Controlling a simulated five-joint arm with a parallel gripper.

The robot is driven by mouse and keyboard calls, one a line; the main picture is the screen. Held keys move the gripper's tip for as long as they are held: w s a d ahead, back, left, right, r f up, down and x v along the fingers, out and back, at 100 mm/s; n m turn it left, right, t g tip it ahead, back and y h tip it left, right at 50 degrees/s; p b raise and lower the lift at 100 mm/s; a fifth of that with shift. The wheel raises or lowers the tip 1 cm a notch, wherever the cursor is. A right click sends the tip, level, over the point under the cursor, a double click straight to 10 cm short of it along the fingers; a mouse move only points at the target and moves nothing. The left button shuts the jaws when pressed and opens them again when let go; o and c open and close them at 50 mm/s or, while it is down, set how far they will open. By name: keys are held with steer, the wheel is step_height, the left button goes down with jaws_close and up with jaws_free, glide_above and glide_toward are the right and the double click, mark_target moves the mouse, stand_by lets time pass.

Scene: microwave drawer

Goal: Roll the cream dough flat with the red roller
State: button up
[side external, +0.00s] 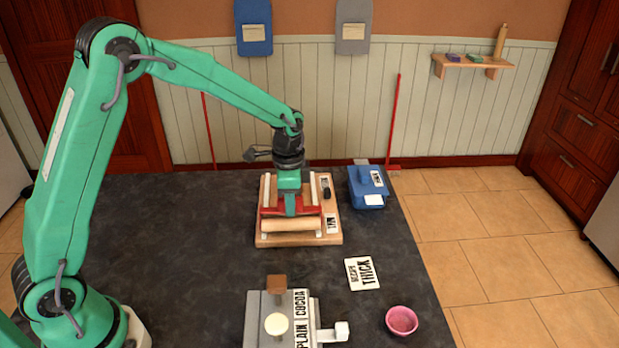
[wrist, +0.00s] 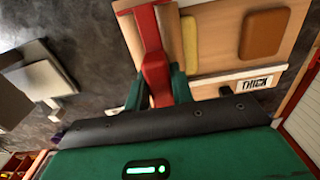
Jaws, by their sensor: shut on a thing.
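My gripper (side external: 290,207) is shut on the red handle of the roller (side external: 275,212). In the wrist view my green fingers (wrist: 157,90) close on both sides of the red roller handle (wrist: 152,50). The roller's pale wooden cylinder (side external: 291,225) lies across the wooden board (side external: 265,241). A yellowish cream piece (wrist: 190,42) shows beside the roller in the wrist view, partly covered; I take it as the dough. A brown rounded slab (wrist: 263,33) lies farther right there. In the side view the arm and roller hide what lies under them.
A grey stand (side external: 254,318) at the front carries a brown block and a cream disc, labelled cocoa and plain. A blue box (side external: 367,190) stands close beside the board. The table's left is clear.

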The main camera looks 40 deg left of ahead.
steer(key=shift+w+a, duration=1.8)
stand_by(2.6)
steer(key=shift+r, duration=0.1)
step_height(320, 180, up, 6)
steer(key=s+d, duration=0.2)
stand_by(1.2)
